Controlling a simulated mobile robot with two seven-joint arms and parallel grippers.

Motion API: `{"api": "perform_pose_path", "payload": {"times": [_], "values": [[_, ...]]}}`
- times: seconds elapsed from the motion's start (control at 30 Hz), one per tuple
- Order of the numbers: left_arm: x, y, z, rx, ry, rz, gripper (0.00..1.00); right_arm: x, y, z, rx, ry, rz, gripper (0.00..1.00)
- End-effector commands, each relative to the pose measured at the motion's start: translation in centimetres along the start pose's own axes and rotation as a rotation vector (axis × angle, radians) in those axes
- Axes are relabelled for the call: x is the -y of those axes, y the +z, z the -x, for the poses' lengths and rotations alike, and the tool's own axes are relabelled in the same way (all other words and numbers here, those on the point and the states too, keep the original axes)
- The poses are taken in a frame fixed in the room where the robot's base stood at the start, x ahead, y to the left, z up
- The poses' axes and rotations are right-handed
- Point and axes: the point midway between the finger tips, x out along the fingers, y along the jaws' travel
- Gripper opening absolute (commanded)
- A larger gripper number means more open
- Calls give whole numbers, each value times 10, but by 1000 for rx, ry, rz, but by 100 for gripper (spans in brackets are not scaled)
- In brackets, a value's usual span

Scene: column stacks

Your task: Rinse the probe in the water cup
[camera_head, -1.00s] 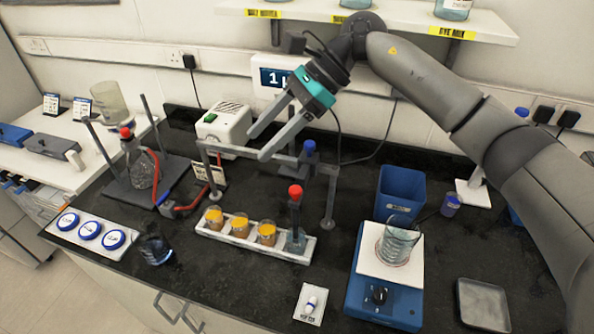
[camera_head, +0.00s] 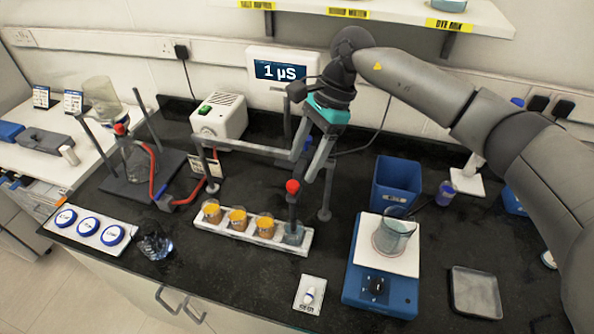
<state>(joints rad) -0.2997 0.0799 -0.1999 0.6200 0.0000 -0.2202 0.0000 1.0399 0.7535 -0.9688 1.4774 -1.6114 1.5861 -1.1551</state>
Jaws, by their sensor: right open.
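A probe with a red knob (camera_head: 292,187) stands upright in the clear cup (camera_head: 291,236) at the right end of a white rack (camera_head: 230,238). That cup holds pale bluish liquid; I cannot tell for sure that it is the water cup. Several cups of amber liquid (camera_head: 238,220) stand left of it in the rack. My right gripper (camera_head: 304,170) is open and empty, fingers pointing down, just above and behind the red knob. It seems apart from the knob. Its fingers overlap the grey crossbar stand (camera_head: 250,147). My left gripper is not in view.
A meter (camera_head: 281,71) on the wall reads 1 µS. A beaker (camera_head: 393,238) stands on a blue stirrer (camera_head: 378,288) to the right, before a blue bin (camera_head: 396,184). A flask stand (camera_head: 133,165) is further left.

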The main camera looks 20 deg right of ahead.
Motion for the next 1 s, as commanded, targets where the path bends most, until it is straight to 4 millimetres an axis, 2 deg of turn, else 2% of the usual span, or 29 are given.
{"api": "perform_pose_path", "payload": {"times": [0.1, 0.3, 0.67, 1.0], "values": [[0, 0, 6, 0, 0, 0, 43, -1, 1, -20, 2, 3, 1, 64], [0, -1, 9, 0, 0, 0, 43, 0, 1, -41, 2, 1, 0, 64], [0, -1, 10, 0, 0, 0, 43, 0, 0, -46, 1, 0, 1, 63], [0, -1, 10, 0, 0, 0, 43, 0, 0, -45, 1, -1, 0, 25]]}}
